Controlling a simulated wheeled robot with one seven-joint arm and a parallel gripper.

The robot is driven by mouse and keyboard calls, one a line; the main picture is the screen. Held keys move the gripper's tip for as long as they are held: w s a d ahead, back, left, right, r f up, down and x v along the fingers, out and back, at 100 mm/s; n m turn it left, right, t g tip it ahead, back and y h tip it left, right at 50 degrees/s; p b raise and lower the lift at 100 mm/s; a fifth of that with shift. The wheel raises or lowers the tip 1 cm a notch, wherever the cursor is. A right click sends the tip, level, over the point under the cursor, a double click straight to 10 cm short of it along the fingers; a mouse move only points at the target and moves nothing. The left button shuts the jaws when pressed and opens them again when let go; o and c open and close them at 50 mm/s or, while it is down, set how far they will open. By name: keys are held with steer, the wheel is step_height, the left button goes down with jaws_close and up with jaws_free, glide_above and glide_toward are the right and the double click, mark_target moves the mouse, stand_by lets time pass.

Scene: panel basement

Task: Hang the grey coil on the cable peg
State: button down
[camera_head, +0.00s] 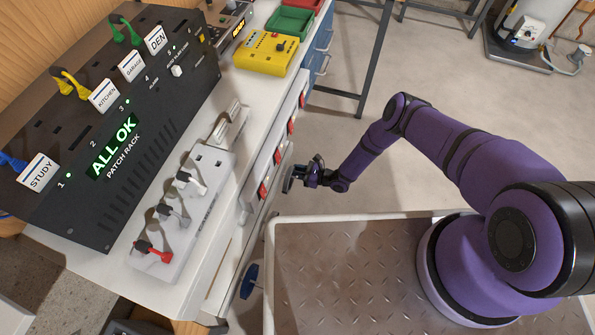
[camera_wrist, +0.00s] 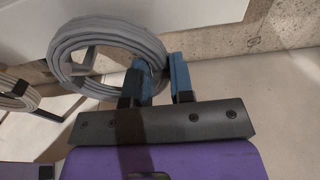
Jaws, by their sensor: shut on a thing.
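The grey coil (camera_wrist: 110,32) is a thick ring of cable at the upper left of the wrist view. My gripper (camera_wrist: 160,80) is shut on the coil's right-hand side, with its blue fingers either side of the strand. Through the ring shows a dark bracket-like piece (camera_wrist: 88,60), perhaps the cable peg; I cannot tell whether it passes through the ring or stands behind it. In the head view my gripper (camera_head: 314,176) is beside the bench front, with the coil (camera_head: 288,181) seen as a small dark ring at its tip.
A beige coil (camera_wrist: 18,97) hangs on a dark hook at the left of the wrist view. A blue disc (camera_head: 249,281) sits low by the bench. The patch rack (camera_head: 150,75), a socket strip (camera_head: 205,185) and a yellow box (camera_head: 266,52) stand on the bench.

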steer(key=c, duration=0.9)
jaws_free()
steer(key=v, duration=1)
steer(key=shift+s+d, duration=0.15)
steer(key=shift+d, duration=0.25)
